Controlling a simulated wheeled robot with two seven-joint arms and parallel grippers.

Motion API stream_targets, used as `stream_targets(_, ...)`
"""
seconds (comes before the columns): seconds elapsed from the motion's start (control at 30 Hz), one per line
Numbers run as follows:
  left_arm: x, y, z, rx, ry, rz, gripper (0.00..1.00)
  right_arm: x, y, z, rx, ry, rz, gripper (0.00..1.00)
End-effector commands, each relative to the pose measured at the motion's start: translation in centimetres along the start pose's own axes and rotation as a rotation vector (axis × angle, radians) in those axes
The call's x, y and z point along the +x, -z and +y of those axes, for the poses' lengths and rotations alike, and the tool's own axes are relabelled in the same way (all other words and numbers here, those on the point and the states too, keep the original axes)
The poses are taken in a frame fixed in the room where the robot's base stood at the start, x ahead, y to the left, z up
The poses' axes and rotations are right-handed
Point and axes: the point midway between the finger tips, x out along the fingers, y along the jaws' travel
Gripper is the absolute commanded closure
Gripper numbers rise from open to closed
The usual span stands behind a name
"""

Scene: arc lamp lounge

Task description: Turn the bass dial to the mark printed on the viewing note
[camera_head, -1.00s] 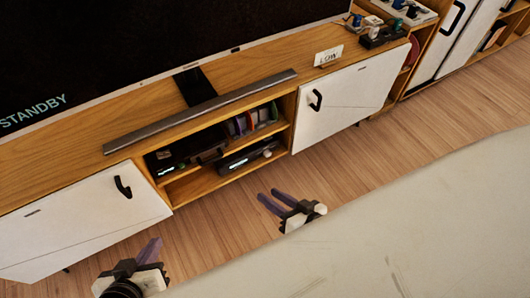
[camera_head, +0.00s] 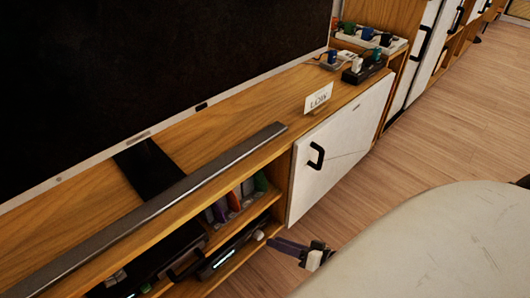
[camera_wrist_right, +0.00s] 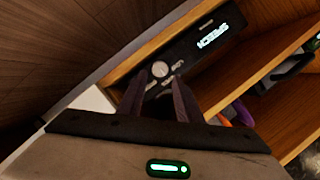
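The viewing note (camera_head: 318,98), a small white card, stands on top of the cabinet; its lettering looks like "LOW" but is small. A black receiver (camera_head: 230,250) sits on the lower open shelf, with a pale knob at its right end. In the right wrist view the receiver (camera_wrist_right: 190,60) has a lit display, a large round silver knob (camera_wrist_right: 160,69) and several smaller controls; I cannot tell which is the bass dial. My right gripper (camera_head: 280,244) is open in front of the knobs, its two fingers (camera_wrist_right: 158,84) apart and empty. My left gripper is out of view.
A white cabinet door (camera_head: 340,150) with a black handle is closed right of the shelf. A long soundbar (camera_head: 160,205) lies on the cabinet top below the television. Wood floor shows between.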

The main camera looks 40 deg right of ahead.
Motion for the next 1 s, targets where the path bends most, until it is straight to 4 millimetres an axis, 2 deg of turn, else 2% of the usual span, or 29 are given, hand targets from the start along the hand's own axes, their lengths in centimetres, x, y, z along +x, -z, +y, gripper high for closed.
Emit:
stream_targets(0.03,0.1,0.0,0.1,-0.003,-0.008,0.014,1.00,1.2,-0.2,0.1,0.000,0.003,0.002,0.68)
stream_targets(0.1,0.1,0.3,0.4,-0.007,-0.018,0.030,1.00,2.4,-0.2,0.1,0.001,0.002,0.001,0.68)
stream_targets(0.3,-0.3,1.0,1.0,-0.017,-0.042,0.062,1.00,4.7,-0.1,0.1,0.000,0.001,0.000,0.68)
stream_targets(0.67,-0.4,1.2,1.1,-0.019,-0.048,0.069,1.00,5.2,-0.1,0.0,0.000,0.000,-0.001,0.68)
stream_targets(0.87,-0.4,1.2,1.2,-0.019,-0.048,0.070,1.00,5.1,-0.1,0.0,0.000,0.000,-0.001,0.98)
stream_targets(1.0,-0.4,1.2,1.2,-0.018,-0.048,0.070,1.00,5.1,-0.1,-0.1,-0.004,-0.002,-0.001,0.98)
